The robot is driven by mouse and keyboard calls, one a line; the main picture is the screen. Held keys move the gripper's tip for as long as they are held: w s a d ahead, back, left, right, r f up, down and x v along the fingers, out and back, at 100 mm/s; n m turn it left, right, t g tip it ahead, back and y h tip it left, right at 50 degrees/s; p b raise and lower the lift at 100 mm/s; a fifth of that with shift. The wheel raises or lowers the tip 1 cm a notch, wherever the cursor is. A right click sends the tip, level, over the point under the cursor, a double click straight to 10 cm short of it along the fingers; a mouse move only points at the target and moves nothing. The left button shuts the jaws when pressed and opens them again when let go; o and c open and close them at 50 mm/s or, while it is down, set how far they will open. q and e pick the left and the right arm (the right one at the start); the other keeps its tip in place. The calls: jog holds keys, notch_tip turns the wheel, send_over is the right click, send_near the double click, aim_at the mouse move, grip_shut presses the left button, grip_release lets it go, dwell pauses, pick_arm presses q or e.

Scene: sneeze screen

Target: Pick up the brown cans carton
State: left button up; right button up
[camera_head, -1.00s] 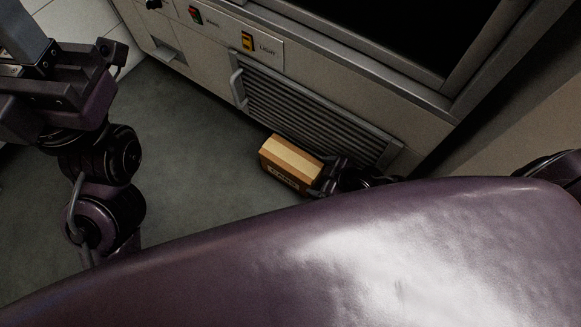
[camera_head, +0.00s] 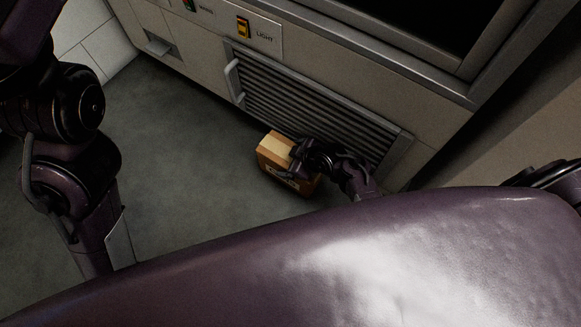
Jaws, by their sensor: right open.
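The brown cans carton (camera_head: 273,163) sits on the grey floor, close to the louvred vent at the base of the cabinet. A pale tape strip runs along its top, and a white label shows on its front side. My right gripper (camera_head: 298,158) is over the carton's right part and covers some of its top. Its jaws are open; whether they touch the carton I cannot tell. My left arm (camera_head: 65,150) stands at the left of the view, and its gripper is outside the picture.
The floor (camera_head: 190,160) left of the carton is clear.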

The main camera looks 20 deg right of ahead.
jog(key=shift+w, duration=0.1)
jog(key=c, duration=1.6)
jog(key=shift+c, duration=0.3)
jog(key=shift+r, duration=0.15)
